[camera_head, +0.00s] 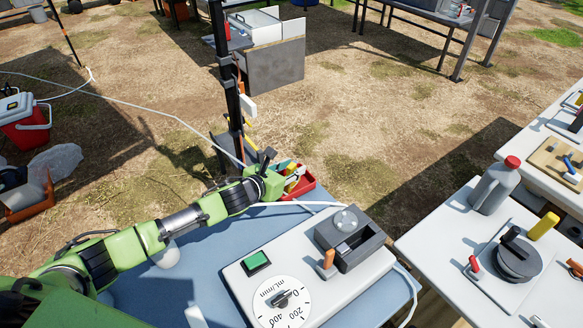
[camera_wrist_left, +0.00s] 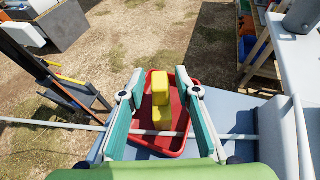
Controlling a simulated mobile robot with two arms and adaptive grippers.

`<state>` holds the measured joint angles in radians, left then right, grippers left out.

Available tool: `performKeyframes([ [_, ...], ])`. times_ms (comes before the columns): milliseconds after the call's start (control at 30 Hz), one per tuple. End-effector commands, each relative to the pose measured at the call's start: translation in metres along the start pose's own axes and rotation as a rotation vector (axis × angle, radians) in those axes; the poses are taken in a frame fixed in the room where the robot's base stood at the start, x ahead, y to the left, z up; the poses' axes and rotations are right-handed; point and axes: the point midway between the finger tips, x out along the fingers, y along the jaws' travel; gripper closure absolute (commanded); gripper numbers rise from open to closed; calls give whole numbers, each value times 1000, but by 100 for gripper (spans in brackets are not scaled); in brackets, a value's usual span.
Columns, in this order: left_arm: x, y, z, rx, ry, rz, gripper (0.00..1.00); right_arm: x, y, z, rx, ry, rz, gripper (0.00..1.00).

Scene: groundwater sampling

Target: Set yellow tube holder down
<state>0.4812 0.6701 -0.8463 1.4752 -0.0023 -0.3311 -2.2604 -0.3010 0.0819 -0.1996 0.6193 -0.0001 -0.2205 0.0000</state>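A yellow blocky piece, which looks like the yellow tube holder (camera_wrist_left: 161,88), stands in a red tray (camera_wrist_left: 184,146) in the left wrist view. My left gripper (camera_wrist_left: 160,80) has its two fingers spread on either side of it, with visible gaps between the fingers and the yellow piece. In the head view my left gripper (camera_head: 279,172) is over the red tray (camera_head: 306,184) at the far edge of the blue table and partly hides the yellow piece. My right gripper is not in view.
A white pump unit (camera_head: 234,276) with a dial and dark block fills the blue table's right side. A pale hose (camera_wrist_left: 240,136) passes by the tray. A black post (camera_head: 232,110) stands just beyond. A grey bottle (camera_head: 494,188) stands on the right-hand table.

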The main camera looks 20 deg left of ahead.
Motion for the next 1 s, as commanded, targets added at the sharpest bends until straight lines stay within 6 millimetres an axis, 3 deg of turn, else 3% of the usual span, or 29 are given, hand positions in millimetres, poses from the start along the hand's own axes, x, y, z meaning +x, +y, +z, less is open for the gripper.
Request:
performKeyframes([
  [333, -2, 0, 4, 0, 0, 0, 70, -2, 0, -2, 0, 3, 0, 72],
  [467, -11, 1, 1, 1, 2, 1, 70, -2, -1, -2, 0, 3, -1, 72],
  [1000, -99, 1, 1, 2, 2, 1, 70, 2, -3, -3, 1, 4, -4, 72],
])
